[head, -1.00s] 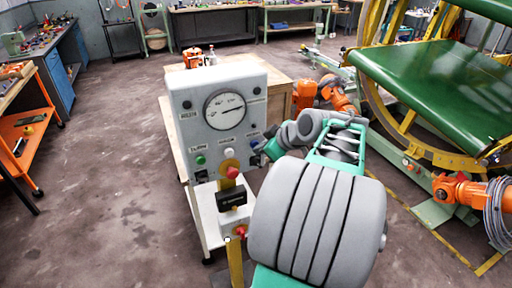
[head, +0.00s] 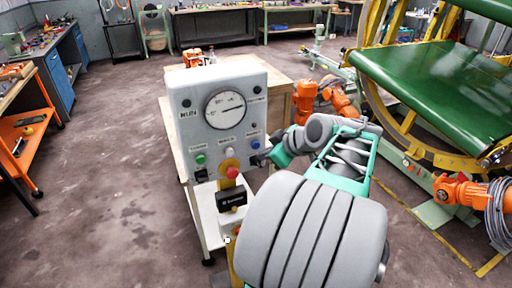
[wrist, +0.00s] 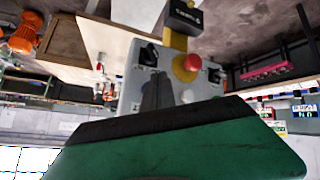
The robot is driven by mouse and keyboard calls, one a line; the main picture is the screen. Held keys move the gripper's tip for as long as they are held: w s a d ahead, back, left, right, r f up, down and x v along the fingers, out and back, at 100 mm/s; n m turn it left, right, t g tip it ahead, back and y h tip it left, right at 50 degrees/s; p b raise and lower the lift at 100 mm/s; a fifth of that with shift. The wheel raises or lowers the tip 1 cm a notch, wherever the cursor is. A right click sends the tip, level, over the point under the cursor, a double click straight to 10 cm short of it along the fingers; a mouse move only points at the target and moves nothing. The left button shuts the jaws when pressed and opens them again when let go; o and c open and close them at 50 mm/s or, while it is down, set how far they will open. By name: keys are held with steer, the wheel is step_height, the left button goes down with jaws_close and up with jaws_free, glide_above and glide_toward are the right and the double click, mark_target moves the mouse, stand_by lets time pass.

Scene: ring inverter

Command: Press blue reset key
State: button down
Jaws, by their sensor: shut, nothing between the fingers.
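The blue reset key (head: 255,144) is a small round button on the right of the grey control panel (head: 215,145), below the dial. My gripper (head: 263,159) is shut and empty, just below and right of the blue key in the head view. I cannot tell whether its tips touch the panel. In the wrist view, my dark fingers (wrist: 158,90) lie together in front of the panel face.
A green button (head: 200,159) and a red mushroom button (head: 231,168) on a yellow plate sit left of my gripper. The red button (wrist: 187,66) is close beside my fingers in the wrist view. A black box (head: 231,197) hangs below. A wooden table (head: 281,82) stands behind.

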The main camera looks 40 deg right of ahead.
steer(key=s, duration=0.1)
steer(key=s+a, duration=0.1)
steer(key=s, duration=0.1)
steer(key=shift+s, duration=0.3)
steer(key=w+a+f+m+g, duration=0.1)
steer(key=w+a+f+g, duration=0.1)
steer(key=a, duration=0.5)
steer(key=w+a+f+g, duration=0.1)
steer(key=w+a+f, duration=0.1)
steer(key=a, duration=0.6)
steer(key=s+a+f+m+g, duration=0.2)
steer(key=s+a, duration=0.5)
steer(key=a, duration=0.5)
steer(key=shift+a+f+m+g, duration=0.3)
steer(key=shift+f+m, duration=0.2)
steer(key=shift+f, duration=0.25)
